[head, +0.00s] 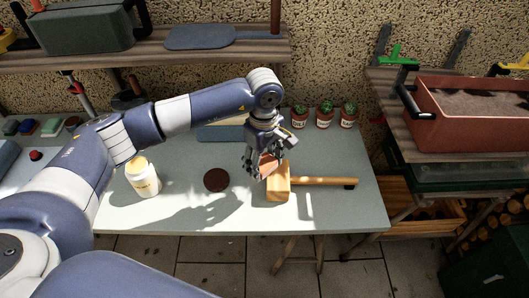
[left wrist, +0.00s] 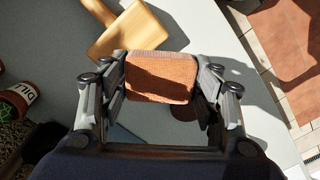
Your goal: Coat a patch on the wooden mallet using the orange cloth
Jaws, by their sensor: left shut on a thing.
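The wooden mallet (head: 278,186) lies on the grey-green table, its light block head to the left and its handle (head: 325,181) pointing right. It also shows in the left wrist view (left wrist: 129,32), behind the cloth. My left gripper (head: 263,166) is at the upper left of the mallet head, shut on the folded orange cloth (left wrist: 160,75). The cloth spans between the two fingers and partly overlaps the mallet head in view. I cannot tell whether it touches the wood. My right gripper is not in view.
A white jar (head: 142,178) with a yellowish top stands left on the table (head: 220,215). A dark brown disc (head: 217,180) lies between jar and mallet. Several small potted cacti (head: 325,115) line the back right. A reddish planter (head: 470,110) stands on the right bench. The table's front is clear.

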